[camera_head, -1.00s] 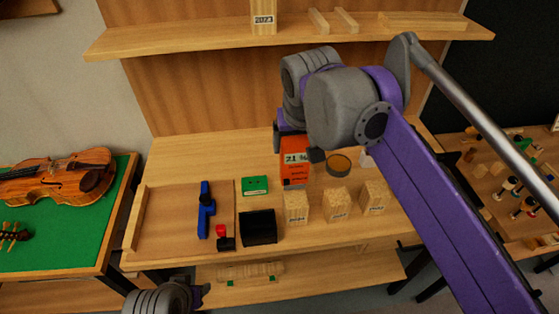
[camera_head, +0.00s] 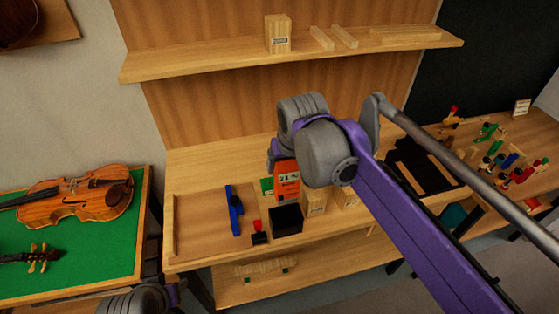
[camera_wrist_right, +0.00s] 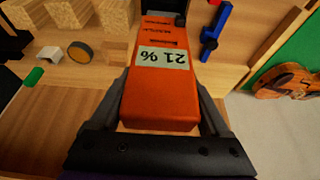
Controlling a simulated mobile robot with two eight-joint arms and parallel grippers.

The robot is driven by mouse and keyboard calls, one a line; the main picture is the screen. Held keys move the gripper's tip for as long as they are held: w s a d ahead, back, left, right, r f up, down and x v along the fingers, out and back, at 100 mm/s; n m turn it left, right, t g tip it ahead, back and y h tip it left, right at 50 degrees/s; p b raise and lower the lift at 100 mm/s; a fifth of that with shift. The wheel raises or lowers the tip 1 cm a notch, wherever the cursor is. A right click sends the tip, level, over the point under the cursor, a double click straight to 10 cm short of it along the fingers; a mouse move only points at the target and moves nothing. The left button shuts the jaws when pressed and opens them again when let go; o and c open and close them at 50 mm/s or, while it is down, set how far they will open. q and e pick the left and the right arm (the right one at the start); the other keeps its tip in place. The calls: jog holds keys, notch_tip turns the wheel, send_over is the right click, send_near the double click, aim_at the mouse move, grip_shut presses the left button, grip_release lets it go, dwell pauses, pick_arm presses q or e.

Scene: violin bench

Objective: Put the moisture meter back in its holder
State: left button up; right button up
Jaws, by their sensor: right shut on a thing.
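The moisture meter (camera_head: 287,181) is an orange block with a pale display reading 21 %. My right gripper (camera_head: 277,160) is shut on its upper part. In the right wrist view, the fingers (camera_wrist_right: 163,95) clasp both sides of the meter (camera_wrist_right: 160,108). A black open-topped box (camera_head: 287,221), which looks like the holder, stands at the bench's front. In the head view the meter's lower end appears just above and behind this box. I cannot tell the exact gap. My left gripper (camera_head: 178,292) is low at the bottom left, mostly hidden and cut off.
A blue tool (camera_head: 235,210) and a small red-and-black item (camera_head: 259,234) are left of the box. A shelf (camera_head: 200,59) runs above.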

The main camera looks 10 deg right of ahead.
pick_arm(q)
jog(key=shift+a+r, duration=0.15)
dwell(0.3)
pick_arm(e)
jog(key=shift+f, duration=0.15)
jog(key=shift+s+f+b, duration=0.1)
jog(key=shift+f+b, duration=1.05)
jog(key=shift+f, duration=1.25)
pick_arm(q)
notch_tip(320, 180, down, 6)
jog(key=s+b, duration=0.1)
jog(key=s, duration=0.1)
jog(key=shift+s+r+g, duration=0.15)
jog(key=shift+s+g, duration=0.15)
pick_arm(e)
jog(key=shift+f, duration=1.65)
jog(key=shift+f+b, duration=1.55)
jog(key=shift+f, duration=0.85)
pick_arm(q)
jog(key=f, duration=0.1)
jog(key=s+f, duration=0.1)
jog(key=f, duration=0.1)
jog(key=shift+f, duration=0.1)
pick_arm(e)
jog(key=o, duration=1.5)
